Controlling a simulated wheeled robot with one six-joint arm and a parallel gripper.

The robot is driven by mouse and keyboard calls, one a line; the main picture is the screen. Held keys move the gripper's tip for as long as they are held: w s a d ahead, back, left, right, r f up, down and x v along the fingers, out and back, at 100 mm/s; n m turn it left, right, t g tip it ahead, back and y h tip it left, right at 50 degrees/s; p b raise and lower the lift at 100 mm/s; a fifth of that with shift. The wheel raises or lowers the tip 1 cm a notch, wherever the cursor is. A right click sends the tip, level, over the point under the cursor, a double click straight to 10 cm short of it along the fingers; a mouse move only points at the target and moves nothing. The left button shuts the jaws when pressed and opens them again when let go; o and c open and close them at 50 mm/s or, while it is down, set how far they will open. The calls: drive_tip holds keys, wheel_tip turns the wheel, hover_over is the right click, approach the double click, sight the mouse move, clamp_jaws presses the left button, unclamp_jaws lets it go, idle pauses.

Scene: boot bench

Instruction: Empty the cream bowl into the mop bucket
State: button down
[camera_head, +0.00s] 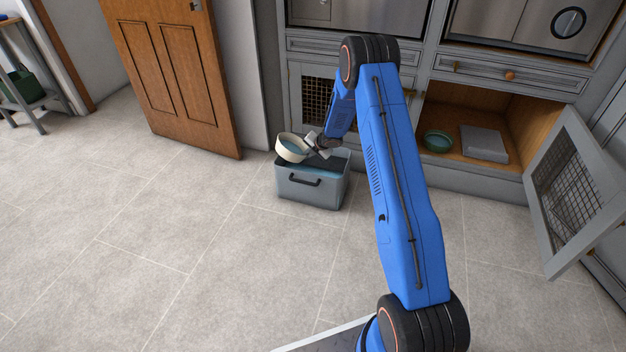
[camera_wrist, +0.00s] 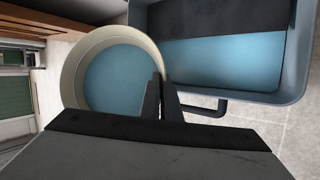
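The cream bowl (camera_head: 287,156) is held over the left part of the grey mop bucket (camera_head: 310,192). Flat blue, like water, shows inside the bowl (camera_wrist: 69,80) in the wrist view. My gripper (camera_head: 314,146) is shut on the bowl's right rim, and its dark fingers (camera_wrist: 166,92) straddle the rim in the wrist view. The mop bucket (camera_wrist: 301,60) has blue liquid inside, a dark panel across part of its top and a dark handle on its front. I cannot tell how far the bowl is tilted.
A brown door (camera_head: 165,75) stands behind to the left. An open cabinet on the right holds a green bowl (camera_head: 438,141) and a grey box (camera_head: 484,144). Its mesh door (camera_head: 575,185) swings out over the floor. The tiled floor at left and front is clear.

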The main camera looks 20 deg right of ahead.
drive_tip(key=shift+d, duration=0.1)
idle(0.3)
drive_tip(key=shift+d+y, duration=0.1)
drive_tip(key=shift+y, duration=0.3)
drive_tip(key=shift+a+m+y, duration=0.2)
drive_tip(key=shift+m+y, duration=0.1)
drive_tip(key=shift+y, duration=0.1)
drive_tip(key=shift+d, duration=0.1)
drive_tip(key=shift+d+f+t+y, duration=0.1)
drive_tip(key=shift+f+t+y, duration=0.05)
drive_tip(key=shift+t+y, duration=0.2)
drive_tip(key=shift+m+y, duration=0.3)
drive_tip(key=shift+y, duration=0.15)
drive_tip(key=shift+f+m+t+y, duration=0.15)
drive_tip(key=shift+m+t+y, duration=0.15)
drive_tip(key=shift+y, duration=0.5)
